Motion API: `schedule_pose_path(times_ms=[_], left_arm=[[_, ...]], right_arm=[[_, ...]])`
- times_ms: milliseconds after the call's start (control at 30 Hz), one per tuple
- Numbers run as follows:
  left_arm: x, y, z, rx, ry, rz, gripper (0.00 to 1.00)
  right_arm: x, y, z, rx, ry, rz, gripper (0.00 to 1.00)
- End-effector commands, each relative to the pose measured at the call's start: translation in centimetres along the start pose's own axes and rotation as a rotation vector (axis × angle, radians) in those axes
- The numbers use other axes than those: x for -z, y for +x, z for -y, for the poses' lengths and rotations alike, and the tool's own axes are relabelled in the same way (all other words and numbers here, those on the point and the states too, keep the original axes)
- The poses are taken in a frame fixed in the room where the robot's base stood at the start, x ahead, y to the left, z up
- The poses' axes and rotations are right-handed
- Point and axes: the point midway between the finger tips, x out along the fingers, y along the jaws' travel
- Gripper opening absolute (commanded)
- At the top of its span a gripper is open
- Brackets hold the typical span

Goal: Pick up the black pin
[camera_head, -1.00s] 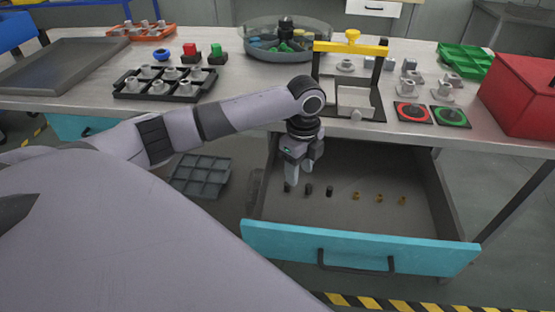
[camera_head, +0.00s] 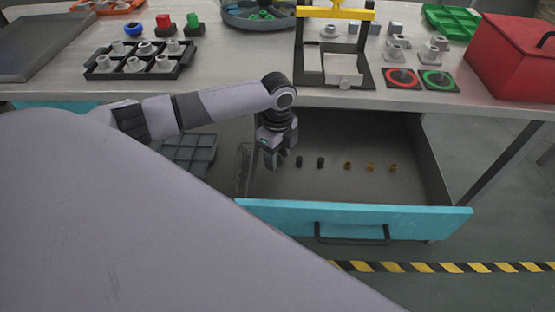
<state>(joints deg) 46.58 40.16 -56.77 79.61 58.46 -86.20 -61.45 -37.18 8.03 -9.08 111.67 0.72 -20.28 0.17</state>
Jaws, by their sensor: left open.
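Two small black pins, a left one (camera_head: 299,162) and a right one (camera_head: 320,162), stand on the floor of the open drawer (camera_head: 350,191) in a row with several brass pins (camera_head: 371,167). My left gripper (camera_head: 276,162) points down inside the drawer, just left of the visible black pins. Its fingers are open. It covers the left end of the row, so I cannot see whether a pin is between or behind the fingers. My right gripper is not in view.
The drawer's turquoise front (camera_head: 350,217) and side walls bound the space. The workbench edge (camera_head: 330,103) overhangs its back. A yellow-topped press frame (camera_head: 365,60), a black tray of grey parts (camera_head: 140,62) and a red box (camera_head: 510,65) stand on the bench.

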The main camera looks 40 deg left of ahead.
Motion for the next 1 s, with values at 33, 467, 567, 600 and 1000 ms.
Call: schedule_pose_path(times_ms=[33, 467, 567, 600, 1000], left_arm=[[0.0, 0.2, 0.0, 0.001, 0.000, 0.000, 0.48], [0.0, 0.1, 0.0, 0.002, 0.000, 0.000, 0.00], [0.0, 0.1, 0.1, 0.002, 0.000, 0.000, 0.00], [0.0, 0.1, 0.1, 0.002, 0.000, 0.000, 0.00], [0.0, -2.6, 0.2, 0.006, -0.001, -0.001, 0.00]], right_arm=[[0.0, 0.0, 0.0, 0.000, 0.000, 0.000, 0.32], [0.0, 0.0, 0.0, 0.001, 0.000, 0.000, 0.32], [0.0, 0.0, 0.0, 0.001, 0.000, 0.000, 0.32], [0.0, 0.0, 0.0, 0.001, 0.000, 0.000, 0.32], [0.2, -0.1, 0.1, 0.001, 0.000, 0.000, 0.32]])
